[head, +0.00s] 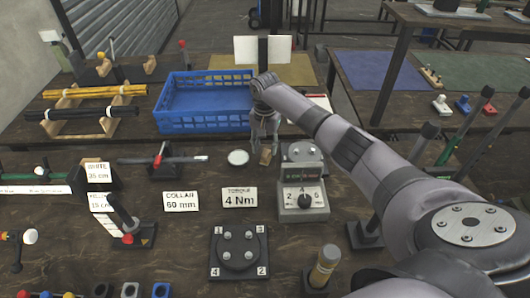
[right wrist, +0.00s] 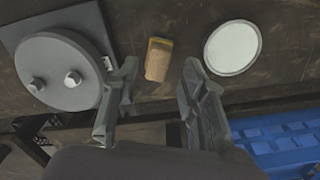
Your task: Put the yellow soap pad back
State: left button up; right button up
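The yellow soap pad (right wrist: 158,60), a small tan-yellow block, shows in the right wrist view on the dark tabletop, between a white round disc and a grey round plate with bolts. In the head view only a small brownish part of it (head: 265,157) shows beneath my right gripper. My right gripper (head: 264,138) points down over it. In the right wrist view the two fingers of this gripper (right wrist: 160,85) are spread, with the pad in the gap near the fingertips and clear space on both sides. My left gripper is not in view.
The white disc (head: 238,157) lies just left of the gripper, and a grey dial device (head: 302,185) stands just right. A blue crate (head: 205,124) is behind at left. Label cards (head: 240,198) and a bolted square plate (head: 239,271) are nearer the front.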

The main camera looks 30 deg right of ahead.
aim_at(265, 153)
notch_tip(265, 153, up, 9)
jog(key=shift+f+b, duration=0.15)
jog(key=shift+b, duration=0.3)
